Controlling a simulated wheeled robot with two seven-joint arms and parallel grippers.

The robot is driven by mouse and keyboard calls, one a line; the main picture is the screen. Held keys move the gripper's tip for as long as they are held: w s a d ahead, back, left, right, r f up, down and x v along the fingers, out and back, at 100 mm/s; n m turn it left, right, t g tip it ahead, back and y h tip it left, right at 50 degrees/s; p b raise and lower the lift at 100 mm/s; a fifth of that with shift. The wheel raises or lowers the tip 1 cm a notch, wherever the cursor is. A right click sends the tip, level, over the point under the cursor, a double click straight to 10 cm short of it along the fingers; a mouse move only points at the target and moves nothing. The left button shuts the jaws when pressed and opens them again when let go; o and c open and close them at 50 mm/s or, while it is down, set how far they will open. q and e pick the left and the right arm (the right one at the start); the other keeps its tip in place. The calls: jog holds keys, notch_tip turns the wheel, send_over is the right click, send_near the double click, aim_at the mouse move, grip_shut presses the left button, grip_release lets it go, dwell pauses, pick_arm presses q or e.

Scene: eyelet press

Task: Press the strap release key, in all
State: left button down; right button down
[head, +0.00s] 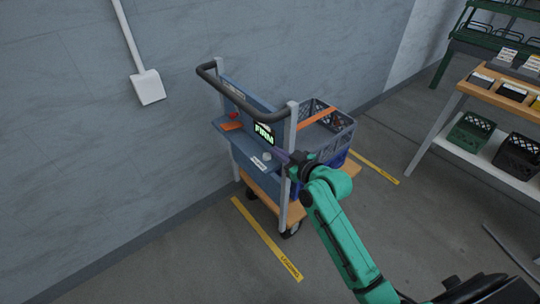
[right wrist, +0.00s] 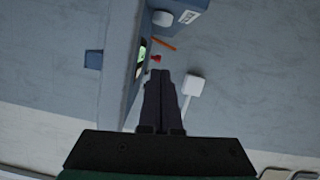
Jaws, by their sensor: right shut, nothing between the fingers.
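A cart carries a blue-grey control panel (head: 262,150) with a lit display (head: 264,134) reading "FIRM". On its shelf are a red button (head: 233,115), a flat orange piece (head: 231,126) and a white knob (head: 267,156). I cannot tell which of these is the strap release key. An orange strap (head: 317,117) crosses the crate behind the panel. My right gripper (head: 282,156) is shut and empty, near the panel's right end. In the right wrist view its fingertips (right wrist: 165,74) appear just below the red button (right wrist: 156,58); contact is not visible. My left gripper is out of view.
The cart's dark handle (head: 238,95) and posts stand around the panel. A grey crate (head: 340,135) sits behind it. Shelves with crates (head: 470,131) stand at right. The floor in front is clear, with yellow strips (head: 265,240).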

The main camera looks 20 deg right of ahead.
aim_at(270, 163)
jog(key=x, duration=0.4)
jog(key=shift+w, duration=0.1)
jog(key=f, duration=0.1)
jog(key=w+f, duration=0.1)
jog(key=f, duration=0.1)
jog(key=shift+d+f, duration=0.1)
jog(key=shift+f, duration=0.2)
jog(key=shift+d+f+b, duration=0.1)
jog(key=shift+f+b, duration=0.2)
jog(key=shift+f, duration=0.05)
